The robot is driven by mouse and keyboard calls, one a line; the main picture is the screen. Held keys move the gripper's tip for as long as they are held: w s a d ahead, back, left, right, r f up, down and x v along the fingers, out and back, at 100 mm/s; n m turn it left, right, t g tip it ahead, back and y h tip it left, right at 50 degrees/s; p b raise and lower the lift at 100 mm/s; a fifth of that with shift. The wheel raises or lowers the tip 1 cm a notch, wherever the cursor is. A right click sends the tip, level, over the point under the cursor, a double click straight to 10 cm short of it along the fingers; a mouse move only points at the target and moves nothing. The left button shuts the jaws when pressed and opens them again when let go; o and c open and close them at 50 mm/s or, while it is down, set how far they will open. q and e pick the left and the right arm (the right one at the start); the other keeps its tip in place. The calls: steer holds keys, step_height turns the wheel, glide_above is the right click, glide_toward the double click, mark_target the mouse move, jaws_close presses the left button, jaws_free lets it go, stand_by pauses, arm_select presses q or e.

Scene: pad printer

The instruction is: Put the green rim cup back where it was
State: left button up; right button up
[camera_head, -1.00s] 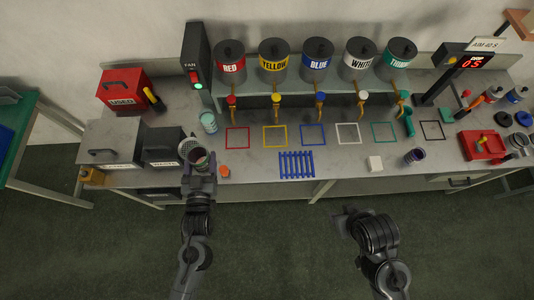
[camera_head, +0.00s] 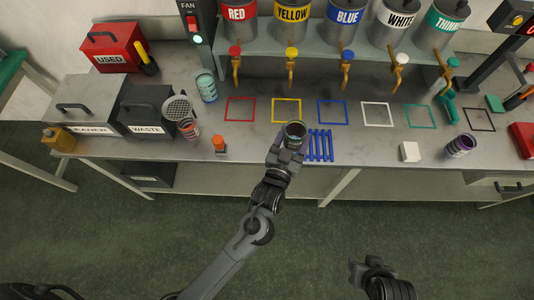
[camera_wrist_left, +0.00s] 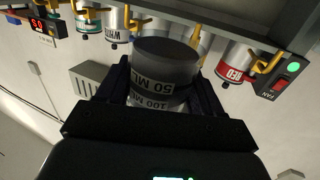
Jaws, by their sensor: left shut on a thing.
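My left gripper (camera_head: 290,142) is shut on a clear cup (camera_head: 294,133) with dark contents and a dark, greenish-looking rim. It holds the cup roughly upright at the left end of the blue slatted rack (camera_head: 321,146); I cannot tell the height above it. In the left wrist view the held cup (camera_wrist_left: 165,62) shows 50 ML and 100 ML marks between the fingers. My right gripper (camera_head: 356,268) is low at the front, away from the bench; its fingers are too unclear to judge.
A reddish cup (camera_head: 188,130) stands by a round strainer (camera_head: 179,108) at the waste box (camera_head: 148,112). Coloured squares behind the rack look empty.

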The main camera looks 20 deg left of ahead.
arm_select(q)
steer(key=shift+w+d+f+b, duration=0.1)
steer(key=shift+w+f+b, duration=0.3)
steer(key=shift+f+b, duration=0.25)
steer(key=shift+w+f+b, duration=0.1)
steer(key=shift+b, duration=0.25)
steer(key=a+f+b, duration=0.2)
steer(key=a+b, duration=0.1)
steer(key=w+a+f+b, duration=0.1)
steer(key=a+f+b, duration=0.1)
steer(key=a, duration=0.2)
steer(key=a+f+b, duration=0.2)
steer(key=a+b, duration=0.1)
steer(key=shift+w+a+f+b, duration=0.25)
steer(key=shift+w+a+b, duration=0.05)
steer(key=shift+a+f, duration=0.1)
steer(key=shift+a, duration=0.4)
step_height(320, 180, down, 4)
steer(key=b, duration=0.5)
arm_select(e)
step_height(320, 180, down, 17)
steer(key=shift+w, duration=0.1)
arm_select(q)
steer(key=shift+f, duration=0.1)
arm_select(e)
steer(key=shift+a, duration=0.1)
arm_select(q)
steer(key=o, duration=1.1)
